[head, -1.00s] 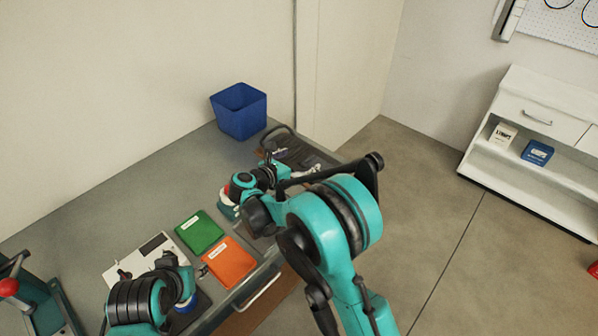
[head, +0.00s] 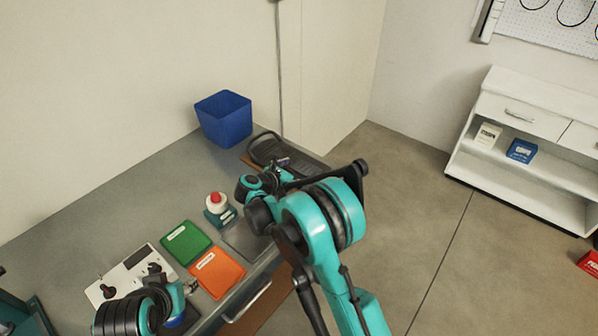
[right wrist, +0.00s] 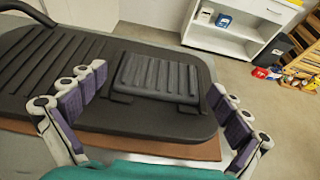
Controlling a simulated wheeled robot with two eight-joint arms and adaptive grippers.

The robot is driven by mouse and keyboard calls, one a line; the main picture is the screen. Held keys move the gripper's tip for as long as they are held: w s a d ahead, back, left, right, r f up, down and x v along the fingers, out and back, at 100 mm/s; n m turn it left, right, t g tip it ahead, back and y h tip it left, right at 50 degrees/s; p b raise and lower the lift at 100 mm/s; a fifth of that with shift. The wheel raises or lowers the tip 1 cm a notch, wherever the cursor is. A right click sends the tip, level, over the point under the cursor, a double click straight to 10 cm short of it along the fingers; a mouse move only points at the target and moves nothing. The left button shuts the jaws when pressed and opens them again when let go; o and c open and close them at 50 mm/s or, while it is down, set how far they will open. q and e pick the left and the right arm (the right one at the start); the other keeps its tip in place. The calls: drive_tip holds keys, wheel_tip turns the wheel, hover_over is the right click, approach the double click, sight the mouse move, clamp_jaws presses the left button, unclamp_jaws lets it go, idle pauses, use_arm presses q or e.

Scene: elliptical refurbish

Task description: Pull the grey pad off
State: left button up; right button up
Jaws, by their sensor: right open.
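The grey pad (right wrist: 160,77) is a ribbed rectangle lying on a black ribbed foot pedal (right wrist: 50,70). In the right wrist view my right gripper (right wrist: 154,90) is open, with one finger to the left of the pad and one to the right. Both fingers look apart from it. In the head view the black pedal (head: 262,146) lies at the bench's far right end, and my right gripper (head: 280,166) is over it; my arm partly hides it. My left gripper (head: 186,289) is at the lower left, too small to read.
A blue bin (head: 224,119) stands behind the pedal. A red-topped button (head: 216,203), a green pad (head: 186,243), an orange pad (head: 217,272) and a white panel (head: 131,275) are on the grey bench. A brown mat (right wrist: 170,147) lies under the pedal.

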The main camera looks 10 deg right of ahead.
sight(301, 171)
drive_tip(key=c, duration=1.3)
drive_tip(key=shift+c, duration=0.2)
drive_tip(key=shift+r, duration=0.15)
drive_tip(key=shift+r+p, duration=1.5)
drive_tip(key=shift+r, duration=0.9)
